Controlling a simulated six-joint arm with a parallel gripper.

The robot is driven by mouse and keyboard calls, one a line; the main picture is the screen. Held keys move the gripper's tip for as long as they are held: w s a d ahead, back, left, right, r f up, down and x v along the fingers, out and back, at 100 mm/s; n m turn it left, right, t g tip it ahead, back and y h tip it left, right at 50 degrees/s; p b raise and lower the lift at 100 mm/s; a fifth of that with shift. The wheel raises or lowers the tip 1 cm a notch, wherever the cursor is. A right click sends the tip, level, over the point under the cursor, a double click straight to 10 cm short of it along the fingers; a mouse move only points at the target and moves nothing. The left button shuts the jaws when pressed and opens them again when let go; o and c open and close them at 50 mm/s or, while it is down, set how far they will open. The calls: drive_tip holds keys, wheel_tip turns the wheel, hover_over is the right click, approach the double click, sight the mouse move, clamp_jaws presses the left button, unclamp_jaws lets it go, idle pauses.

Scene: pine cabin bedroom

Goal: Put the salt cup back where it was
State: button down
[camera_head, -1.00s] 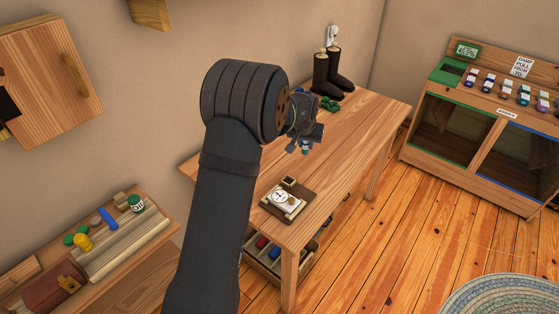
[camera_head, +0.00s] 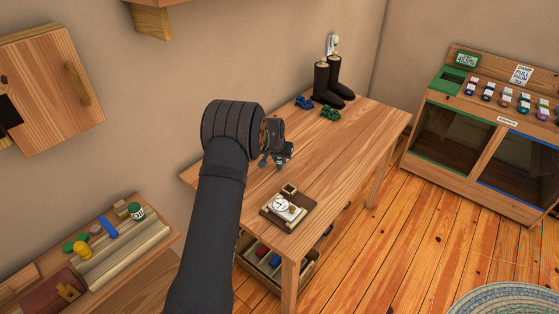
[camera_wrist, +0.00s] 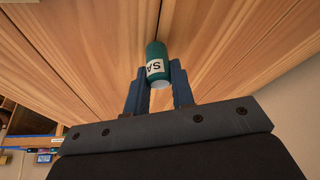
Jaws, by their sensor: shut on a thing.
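The salt cup (camera_wrist: 155,50) is a small teal-green cylinder with a white label reading "SA" and a pale end. It sits between the two blue fingers of my gripper (camera_wrist: 157,76) in the wrist view, and the gripper is shut on it. In the head view my gripper (camera_head: 275,158) is over the left-middle part of the wooden table (camera_head: 340,155), with the cup mostly hidden there. I cannot tell how far above the tabletop the cup is.
A dark board with a white dial (camera_head: 281,205) lies near the table's front edge. Black boots (camera_head: 326,85), a blue item (camera_head: 304,102) and a green item (camera_head: 330,114) stand at the back. A shelf (camera_head: 130,245) at left holds jars and blocks. The table's middle right is clear.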

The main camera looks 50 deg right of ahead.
drive_tip(key=shift+f, duration=0.4)
drive_tip(key=shift+f, duration=0.2)
drive_tip(key=c, duration=1.2)
unclamp_jaws()
drive_tip(key=shift+c, duration=0.2)
drive_tip(key=v, duration=1.2)
drive_tip(key=shift+r, duration=0.15)
drive_tip(key=shift+s, duration=0.1)
